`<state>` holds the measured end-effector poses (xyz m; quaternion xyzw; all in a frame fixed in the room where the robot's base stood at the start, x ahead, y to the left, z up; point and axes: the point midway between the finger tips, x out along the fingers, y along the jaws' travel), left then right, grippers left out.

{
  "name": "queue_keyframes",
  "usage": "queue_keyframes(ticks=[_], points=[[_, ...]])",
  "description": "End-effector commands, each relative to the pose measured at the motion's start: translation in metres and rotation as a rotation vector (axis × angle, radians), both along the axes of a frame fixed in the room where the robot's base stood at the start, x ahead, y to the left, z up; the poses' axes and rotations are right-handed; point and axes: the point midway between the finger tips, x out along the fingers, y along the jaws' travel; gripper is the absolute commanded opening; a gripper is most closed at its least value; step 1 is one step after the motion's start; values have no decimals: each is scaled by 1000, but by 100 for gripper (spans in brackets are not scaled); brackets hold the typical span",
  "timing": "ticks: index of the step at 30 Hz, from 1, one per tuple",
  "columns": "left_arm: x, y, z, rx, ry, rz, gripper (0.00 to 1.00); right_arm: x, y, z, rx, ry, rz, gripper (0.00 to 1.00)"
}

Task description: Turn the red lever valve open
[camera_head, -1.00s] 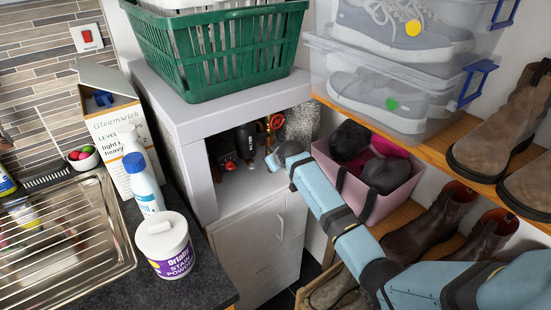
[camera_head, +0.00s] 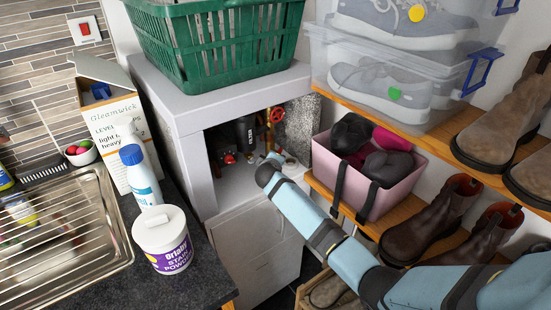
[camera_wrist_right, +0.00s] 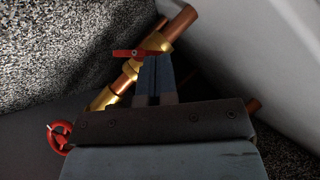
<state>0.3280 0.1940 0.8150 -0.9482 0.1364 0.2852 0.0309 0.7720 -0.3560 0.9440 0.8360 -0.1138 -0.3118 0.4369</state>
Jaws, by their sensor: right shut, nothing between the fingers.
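The red lever (camera_wrist_right: 127,53) shows in the right wrist view on a brass valve (camera_wrist_right: 131,70) set in a slanting copper pipe (camera_wrist_right: 183,20). The lever points left, at an angle across the pipe. My right gripper (camera_wrist_right: 156,62) is shut and empty, its fingertips close beside the lever's right end; I cannot tell whether they touch. In the head view my right gripper (camera_head: 276,158) reaches into the cupboard's open niche, and I cannot make out the lever there. My left gripper is not in view.
A red round handwheel (camera_head: 277,114) sits on a copper pipe in the niche, and shows in the wrist view (camera_wrist_right: 60,135). Red fittings (camera_head: 229,159) are at its left. The pink basket (camera_head: 385,190) stands right of my arm. A green basket (camera_head: 225,45) is on top.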

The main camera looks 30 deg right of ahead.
Motion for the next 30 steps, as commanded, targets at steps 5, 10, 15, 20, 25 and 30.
queue_keyframes(ticks=[5,10,15,20,25,30], points=[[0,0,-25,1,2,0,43,0,-1,-11,-124,-17,0,0],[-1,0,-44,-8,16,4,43,0,-2,-16,-242,-33,-2,0],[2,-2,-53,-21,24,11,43,1,-4,-19,-356,-49,-1,0],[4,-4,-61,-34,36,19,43,1,-5,-20,-449,-64,-1,0],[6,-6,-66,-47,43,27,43,1,-7,-21,-532,-75,-1,0],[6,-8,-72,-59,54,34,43,1,-8,-22,-535,-76,-2,0]])
